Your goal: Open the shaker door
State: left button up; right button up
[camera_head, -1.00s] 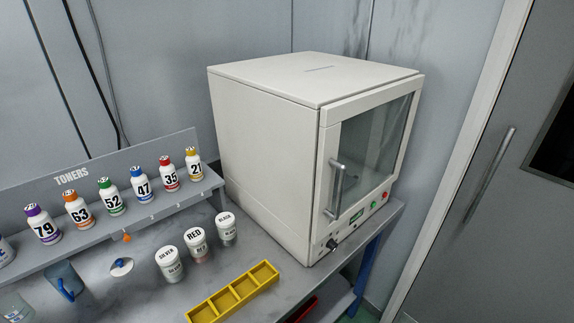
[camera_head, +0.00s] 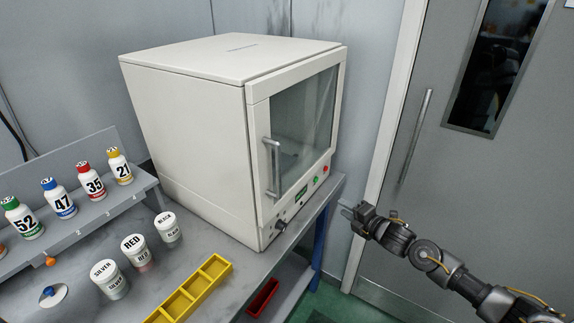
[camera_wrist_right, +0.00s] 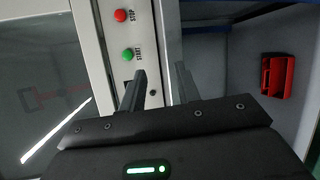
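The shaker (camera_head: 200,140) is a white box-shaped cabinet on the bench. Its glass-fronted door (camera_head: 300,115) is closed, with a vertical metal bar handle (camera_head: 272,168) at the door's left side. My right gripper (camera_head: 352,212) is to the right of the shaker, apart from the handle. In the right wrist view its two fingers (camera_wrist_right: 157,88) stand apart with nothing between them, near the green start button (camera_wrist_right: 127,55) and red stop button (camera_wrist_right: 120,15). The handle's bright bar is not clearly identifiable there. My left gripper is out of view.
Numbered toner bottles (camera_head: 92,182) stand on a rack at left. Silver, red and black jars (camera_head: 137,252) and a yellow tray (camera_head: 190,292) sit on the bench before the shaker. A red bin (camera_head: 263,297) is below. A grey room door (camera_head: 440,170) stands at right.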

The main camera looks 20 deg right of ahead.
jog(key=a+r+n+y, duration=0.35)
jog(key=r+n, duration=0.25)
jog(key=r, duration=0.6)
jog(key=s+a+r+n+g+y+b, duration=0.1)
jog(key=s+a+r+n+g+y, duration=0.15)
jog(key=s+a+r+n, duration=0.45)
jog(key=s+a+r+n+g+y, duration=0.1)
jog(key=s+a+r+n+y, duration=0.25)
jog(key=s+r+n, duration=0.6)
jog(key=p+x, duration=0.5)
jog(key=x, duration=0.6)
jog(key=shift+w+r, duration=0.2)
jog(key=shift+w, duration=0.2)
grip_shut()
